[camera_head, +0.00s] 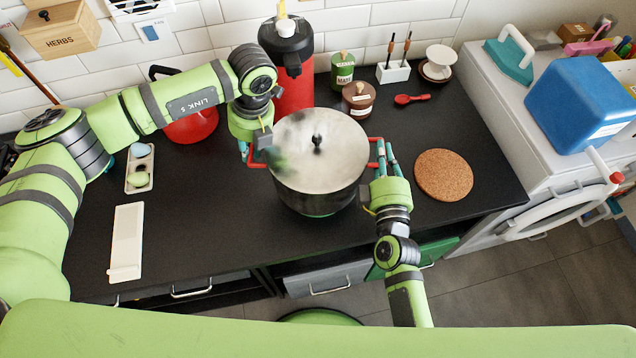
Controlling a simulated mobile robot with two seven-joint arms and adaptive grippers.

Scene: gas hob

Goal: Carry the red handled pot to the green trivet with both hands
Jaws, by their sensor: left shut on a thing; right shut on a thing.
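The pot (318,185) is steel, with a lid, a black knob and red handles on its left and right sides. It stands upright over the middle of the black worktop. My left gripper (252,157) is shut on the left red handle (256,165). My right gripper (382,160) is shut on the right red handle (373,165). A thin green edge (319,214) shows under the pot's base; it may be the green trivet, mostly hidden by the pot. I cannot tell whether the pot touches it.
A round cork mat (443,175) lies right of the pot. A red flask (291,75), a green jar (342,70) and a brown jar (358,100) stand behind it. A red kettle (191,125) and a white rest (126,240) are left. The worktop's front edge is close.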

